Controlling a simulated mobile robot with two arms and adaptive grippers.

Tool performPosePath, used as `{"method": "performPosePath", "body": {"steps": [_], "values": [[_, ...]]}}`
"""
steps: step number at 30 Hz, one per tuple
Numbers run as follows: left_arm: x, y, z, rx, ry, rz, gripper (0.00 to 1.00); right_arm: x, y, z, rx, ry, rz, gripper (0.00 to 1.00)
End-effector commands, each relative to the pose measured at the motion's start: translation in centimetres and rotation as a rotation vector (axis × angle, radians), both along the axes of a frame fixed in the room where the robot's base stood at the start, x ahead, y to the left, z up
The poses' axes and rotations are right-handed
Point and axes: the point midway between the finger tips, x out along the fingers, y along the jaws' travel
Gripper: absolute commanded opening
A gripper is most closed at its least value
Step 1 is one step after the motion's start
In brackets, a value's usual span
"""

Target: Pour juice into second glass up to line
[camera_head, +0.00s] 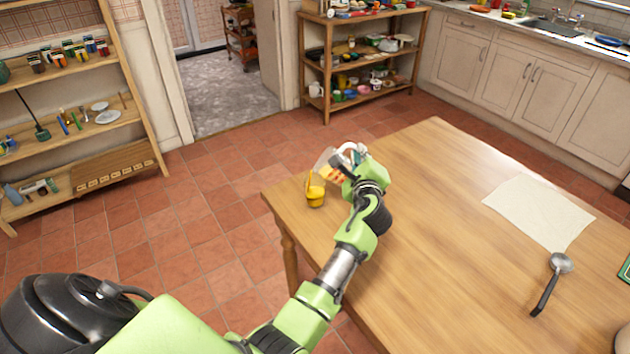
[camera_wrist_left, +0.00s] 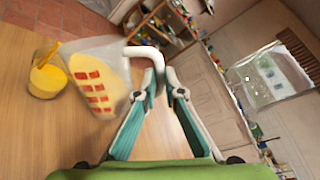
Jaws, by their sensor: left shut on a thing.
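My left gripper (camera_head: 350,160) is shut on the white handle of a clear jug (camera_head: 327,161), over the table's far left corner. The jug is tilted with its mouth to the left. In the left wrist view the jug (camera_wrist_left: 96,84) holds yellow juice and has red squares on its side. The left gripper (camera_wrist_left: 163,78) grips the handle there. A yellow-filled glass (camera_head: 316,197) stands upright below the jug's lip, also seen as a glass (camera_wrist_left: 46,82) in the wrist view. A yellow streak like pouring juice runs from lip to glass. Any fill line is too small to tell.
The wooden table (camera_head: 430,230) is mostly clear. A pale cloth (camera_head: 538,211) and a ladle (camera_head: 553,280) lie on its right side. A green item (camera_head: 625,268) is at the right edge. Shelves (camera_head: 360,65) stand at the back. The glass is near the table's left edge.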

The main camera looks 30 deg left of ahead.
Motion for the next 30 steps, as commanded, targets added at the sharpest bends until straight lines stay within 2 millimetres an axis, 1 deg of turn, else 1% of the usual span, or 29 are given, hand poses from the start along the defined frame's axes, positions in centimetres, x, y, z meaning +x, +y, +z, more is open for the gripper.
{"method": "performPosePath", "body": {"steps": [30], "values": [[-0.10,0.27,0.24,-0.028,-0.017,-0.001,0.00,-0.02,-0.20,0.09,-0.002,0.001,0.001,0.40]]}}
